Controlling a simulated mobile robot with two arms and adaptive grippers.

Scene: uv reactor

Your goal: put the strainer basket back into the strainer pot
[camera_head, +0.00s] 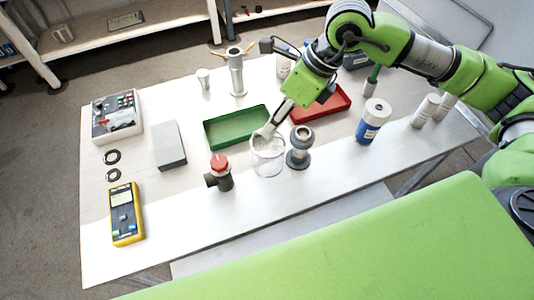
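My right gripper (266,133) points down from the right, with its fingertips at the rim of a clear, round, open vessel (267,166) in the middle of the table. This vessel looks like the strainer pot. Something pale and mesh-like shows inside its upper part, perhaps the strainer basket. I cannot tell whether the fingers grip it, because the tips are small and blend with the clear wall. My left gripper is not in view.
A grey flanged fitting (300,158) stands close right of the vessel, and a dark fitting with a red cap (219,176) stands left. Behind are a green tray (208,140) and a red tray (342,106). A blue-and-white jar (371,122) stands right.

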